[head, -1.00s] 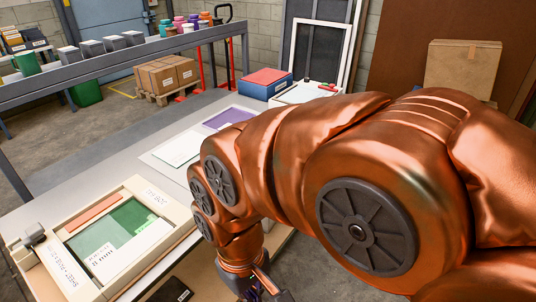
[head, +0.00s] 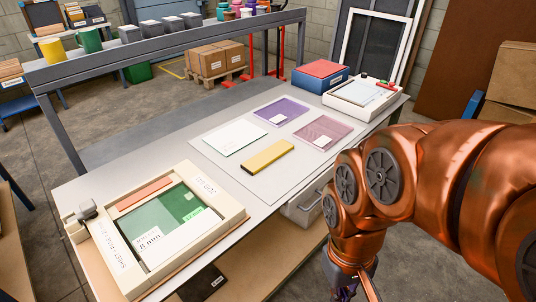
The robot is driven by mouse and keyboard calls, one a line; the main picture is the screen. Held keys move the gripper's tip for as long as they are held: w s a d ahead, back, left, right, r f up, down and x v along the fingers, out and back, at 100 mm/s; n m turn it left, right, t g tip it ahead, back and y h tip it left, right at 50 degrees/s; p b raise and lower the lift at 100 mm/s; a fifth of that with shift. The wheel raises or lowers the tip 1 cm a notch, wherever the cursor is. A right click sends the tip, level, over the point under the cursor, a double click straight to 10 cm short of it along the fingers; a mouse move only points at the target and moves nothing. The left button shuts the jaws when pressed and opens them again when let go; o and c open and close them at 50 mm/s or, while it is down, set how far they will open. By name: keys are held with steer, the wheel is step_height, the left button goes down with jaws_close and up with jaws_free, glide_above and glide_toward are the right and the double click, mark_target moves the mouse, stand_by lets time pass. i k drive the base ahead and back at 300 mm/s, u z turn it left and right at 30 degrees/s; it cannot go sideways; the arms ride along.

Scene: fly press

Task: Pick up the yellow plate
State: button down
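A long, narrow yellow piece (head: 267,157) lies flat on the pale mat (head: 225,168) on the grey bench, and it is the only yellow piece on the mat. It looks like a thick bar with a darker front side. A white-green sheet (head: 235,137), a purple sheet (head: 282,110) and a mauve sheet (head: 323,132) lie around it, apart from it. My gripper (head: 350,292) hangs at the bottom edge, below and right of the yellow piece and away from it. Its fingers are cut off by the frame, so their opening is hidden.
A cream light box (head: 228,205) with green and white sheets sits at the bench's near left end. A blue-red box (head: 320,78) and a white device (head: 362,97) stand at the far end. A raised grey shelf (head: 170,52) runs behind the bench.

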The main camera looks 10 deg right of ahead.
mark_target(253, 165)
steer(key=z, duration=0.95)
steer(key=i, duration=1)
steer(key=u, duration=2.7)
